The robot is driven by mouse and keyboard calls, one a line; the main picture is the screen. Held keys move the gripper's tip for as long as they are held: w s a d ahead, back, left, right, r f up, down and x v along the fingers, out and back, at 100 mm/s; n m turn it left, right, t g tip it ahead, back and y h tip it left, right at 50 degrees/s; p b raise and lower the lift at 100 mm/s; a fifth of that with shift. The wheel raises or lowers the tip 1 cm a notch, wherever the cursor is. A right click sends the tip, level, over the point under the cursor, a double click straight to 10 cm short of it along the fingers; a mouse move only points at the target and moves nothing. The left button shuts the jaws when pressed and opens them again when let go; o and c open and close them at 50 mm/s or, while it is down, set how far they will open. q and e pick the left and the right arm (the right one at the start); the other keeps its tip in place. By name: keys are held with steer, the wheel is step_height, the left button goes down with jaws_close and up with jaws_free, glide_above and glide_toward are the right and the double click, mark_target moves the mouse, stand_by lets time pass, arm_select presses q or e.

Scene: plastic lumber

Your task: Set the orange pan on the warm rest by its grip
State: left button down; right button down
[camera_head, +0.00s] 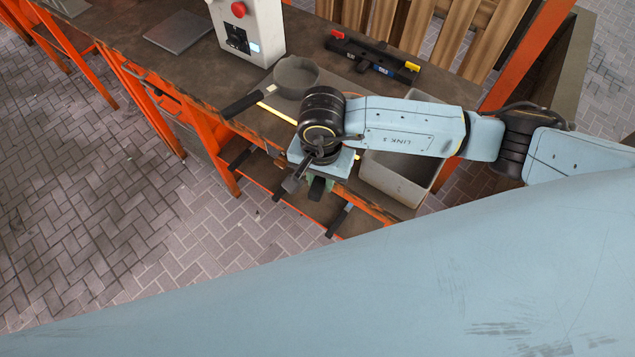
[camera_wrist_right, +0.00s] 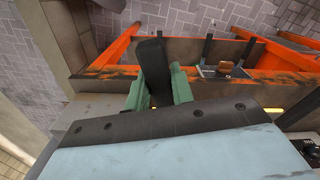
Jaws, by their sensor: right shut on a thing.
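My right gripper (camera_head: 317,186) is over the bench's front edge, pointing down. In the right wrist view its green fingers (camera_wrist_right: 158,90) are shut on a black grip (camera_wrist_right: 152,62). The dark end of this grip also shows below the gripper in the head view (camera_head: 316,190). No orange pan body shows; whatever is joined to the grip is hidden by the gripper and arm. A grey round pan (camera_head: 297,74) with a black handle (camera_head: 246,103) sits on the bench beside the arm. I cannot tell which surface is the warm rest. My left gripper is not in view.
A yellow strip (camera_head: 277,113) runs beside the grey pan. A grey bin (camera_head: 398,177) stands right of the gripper. A control box with a red button (camera_head: 238,9), a flat grey plate (camera_head: 180,32) and a black level-like tool (camera_head: 374,58) are farther back. Orange bench rails run along the front.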

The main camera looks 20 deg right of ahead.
steer(key=w+d, duration=0.1)
steer(key=w+d+b, duration=0.1)
steer(key=w, duration=0.1)
steer(key=w+d+f, duration=0.1)
steer(key=shift+w+d+f+b, duration=0.1)
steer(key=shift+w+d+b, duration=0.1)
steer(key=shift+w+b, duration=0.15)
steer(key=shift+w+d+f+b, duration=0.2)
steer(key=shift+w+d+b, duration=0.1)
steer(key=shift+w+d, duration=0.25)
steer(key=shift+w+f, duration=0.15)
steer(key=shift+w, duration=0.1)
steer(key=shift+f+b, duration=1.05)
steer(key=shift+b, duration=0.2)
steer(key=shift+s, duration=0.1)
steer(key=c, duration=1.1)
jaws_free()
steer(key=shift+s+f, duration=0.1)
